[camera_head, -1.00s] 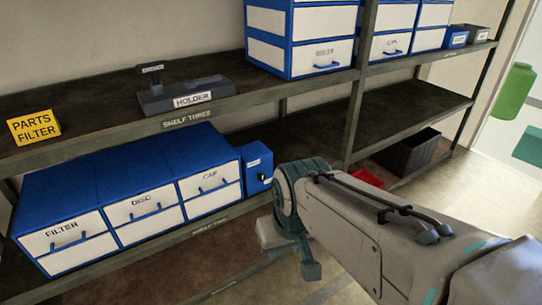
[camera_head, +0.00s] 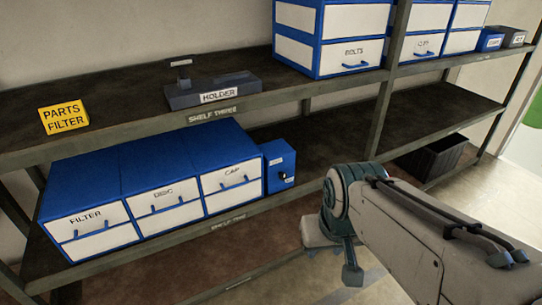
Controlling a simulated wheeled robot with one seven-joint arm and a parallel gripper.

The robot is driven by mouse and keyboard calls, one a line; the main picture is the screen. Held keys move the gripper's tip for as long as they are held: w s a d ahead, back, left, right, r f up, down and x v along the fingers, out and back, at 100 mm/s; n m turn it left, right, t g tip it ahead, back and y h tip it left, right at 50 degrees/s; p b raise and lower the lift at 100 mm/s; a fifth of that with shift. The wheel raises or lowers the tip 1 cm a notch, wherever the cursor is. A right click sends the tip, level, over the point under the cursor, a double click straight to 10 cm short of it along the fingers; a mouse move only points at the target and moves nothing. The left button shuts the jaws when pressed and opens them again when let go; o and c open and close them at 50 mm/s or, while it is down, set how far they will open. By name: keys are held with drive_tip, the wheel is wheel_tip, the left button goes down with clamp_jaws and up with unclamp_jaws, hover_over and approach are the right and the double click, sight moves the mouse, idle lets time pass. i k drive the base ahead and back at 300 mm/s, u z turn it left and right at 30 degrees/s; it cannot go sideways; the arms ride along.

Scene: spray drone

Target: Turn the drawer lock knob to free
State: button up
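A small blue box (camera_head: 273,161) with a white label stands at the right end of the row of blue drawer units on the middle shelf. A small dark knob (camera_head: 283,177) shows on its front face; its exact turn position is too small to read. My arm reaches in from the lower right. My gripper is not clearly seen; only the grey and teal arm joint (camera_head: 341,195) and a part hanging below it show, right of the blue box and apart from it.
Drawer units marked FILTER (camera_head: 85,218), DISC (camera_head: 150,194) and CAP (camera_head: 232,177) sit left of the box. A grey holder (camera_head: 212,94) and yellow sign (camera_head: 63,117) are on the shelf above. The middle shelf right of the box is bare. A black bin (camera_head: 432,160) stands farther right.

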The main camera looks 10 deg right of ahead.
sight(282, 176)
drive_tip(key=z, duration=0.5)
drive_tip(key=i, duration=0.65)
drive_tip(key=u, duration=0.05)
